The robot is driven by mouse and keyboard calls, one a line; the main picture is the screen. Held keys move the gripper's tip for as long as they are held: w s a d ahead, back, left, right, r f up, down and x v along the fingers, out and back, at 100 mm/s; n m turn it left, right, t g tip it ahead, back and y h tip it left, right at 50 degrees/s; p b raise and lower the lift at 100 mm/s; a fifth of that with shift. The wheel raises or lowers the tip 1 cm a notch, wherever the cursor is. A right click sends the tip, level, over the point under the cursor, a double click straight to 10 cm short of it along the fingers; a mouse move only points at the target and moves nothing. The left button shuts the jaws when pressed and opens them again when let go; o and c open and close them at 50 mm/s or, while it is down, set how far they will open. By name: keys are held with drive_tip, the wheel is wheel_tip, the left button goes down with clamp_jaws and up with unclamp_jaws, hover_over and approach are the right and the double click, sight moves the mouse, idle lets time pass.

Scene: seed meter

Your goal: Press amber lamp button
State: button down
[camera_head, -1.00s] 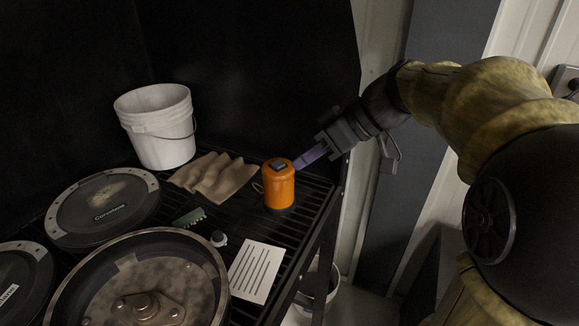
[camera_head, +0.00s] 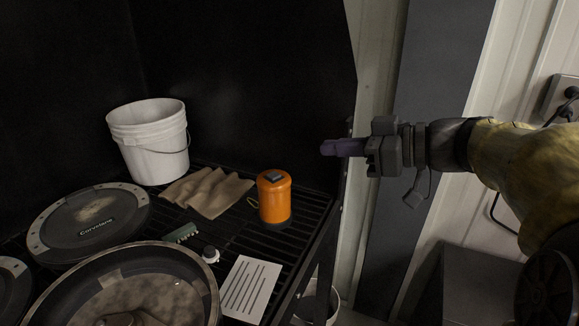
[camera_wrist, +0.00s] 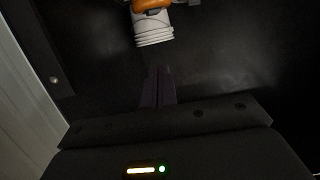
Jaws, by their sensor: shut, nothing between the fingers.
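The amber lamp (camera_head: 275,201) is an orange cylinder standing upright on the black slatted rack. Its dark button (camera_head: 274,176) sits on the flat top. I cannot tell whether the lamp is lit. In the wrist view the orange lamp (camera_wrist: 151,5) is cut off by the top edge, and its button cannot be made out. My gripper (camera_head: 329,148) is shut and empty, with purple fingers pointing left. It is up and to the right of the lamp, clear of it. The closed fingertips show in the wrist view (camera_wrist: 158,72).
A white bucket (camera_head: 150,155) stands at the back left, with a brown cloth (camera_head: 208,191) beside it. Round plates (camera_head: 88,222), a green piece (camera_head: 181,233), a small knob (camera_head: 210,254) and a lined card (camera_head: 250,288) lie nearer. A dark panel rises behind.

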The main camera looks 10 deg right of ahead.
drive_tip(key=p, duration=0.1)
hover_over(286, 180)
drive_tip(key=shift+s+d+f, duration=0.1)
drive_tip(key=shift+s+f, duration=0.05)
drive_tip(key=shift+f, duration=0.4)
drive_tip(key=shift+s+d+f, duration=0.1)
drive_tip(key=shift+f, duration=0.45)
drive_tip(key=f, duration=0.3)
drive_tip(key=shift+w+a+f, duration=0.2)
drive_tip(key=shift+w+a, duration=0.05)
drive_tip(key=shift+f, duration=0.45)
